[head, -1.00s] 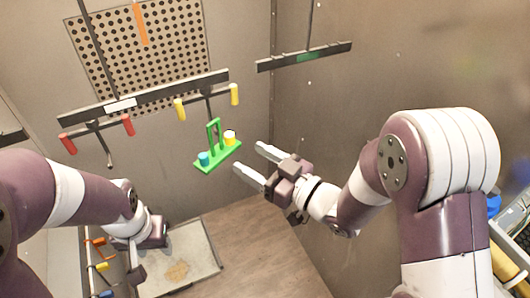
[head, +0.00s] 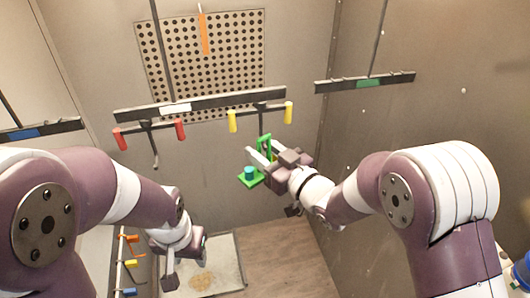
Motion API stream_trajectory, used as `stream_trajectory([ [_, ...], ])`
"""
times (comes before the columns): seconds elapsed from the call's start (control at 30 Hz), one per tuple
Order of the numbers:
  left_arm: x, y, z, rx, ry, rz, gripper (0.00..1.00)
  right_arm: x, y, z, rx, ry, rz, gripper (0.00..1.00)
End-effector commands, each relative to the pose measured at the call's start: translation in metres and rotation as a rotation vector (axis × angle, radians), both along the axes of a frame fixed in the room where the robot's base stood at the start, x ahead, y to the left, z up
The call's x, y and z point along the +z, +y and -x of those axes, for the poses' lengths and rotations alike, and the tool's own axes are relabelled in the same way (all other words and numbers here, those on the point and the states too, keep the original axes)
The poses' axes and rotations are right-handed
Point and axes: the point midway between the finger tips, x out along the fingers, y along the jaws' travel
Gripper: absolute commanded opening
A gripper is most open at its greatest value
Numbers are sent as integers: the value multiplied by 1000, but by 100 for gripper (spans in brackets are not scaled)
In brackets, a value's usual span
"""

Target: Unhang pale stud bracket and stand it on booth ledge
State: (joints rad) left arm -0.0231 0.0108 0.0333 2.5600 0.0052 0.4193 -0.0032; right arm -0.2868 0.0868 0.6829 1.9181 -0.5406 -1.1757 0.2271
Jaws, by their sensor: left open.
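A green bracket (head: 246,181) hangs below the middle rail under the yellow pegs. It has a flat base, an upright frame and a teal stud (head: 250,172). The yellow stud seen on it earlier is hidden now behind my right gripper. I see no pale bracket as such. My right gripper (head: 260,155) is at the bracket's upright, overlapping it from the right. I cannot tell whether its fingers are closed on it. My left gripper (head: 183,267) is low at the left, open and empty, away from the bracket.
The middle rail (head: 210,101) carries red pegs (head: 180,129), yellow pegs (head: 289,112) and a dark hook (head: 154,150). Another rail (head: 335,85) hangs at right. A perforated panel (head: 235,50) is behind. A pale grey slab (head: 228,262) with a tan patch lies below.

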Motion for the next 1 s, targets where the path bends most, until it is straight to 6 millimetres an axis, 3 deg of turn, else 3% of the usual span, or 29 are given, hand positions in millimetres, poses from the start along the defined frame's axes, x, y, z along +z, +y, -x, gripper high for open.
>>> stream_trajectory([
  [0.03,0,0,0,0,0,0,47,0,0,0,-2,1,0,18],
  [0.1,0,0,0,0,0,0,47,0,0,0,-2,1,0,0],
  [0.13,0,0,0,0,0,0,47,1,0,0,-1,-1,-1,36],
  [0.23,0,0,0,0,0,0,47,1,0,0,-1,-1,-1,4],
  [0.27,0,0,0,0,0,0,47,1,0,0,-1,-1,-1,0],
  [1.0,9,0,0,0,0,0,47,19,0,-1,-1,-7,-4,0],
])
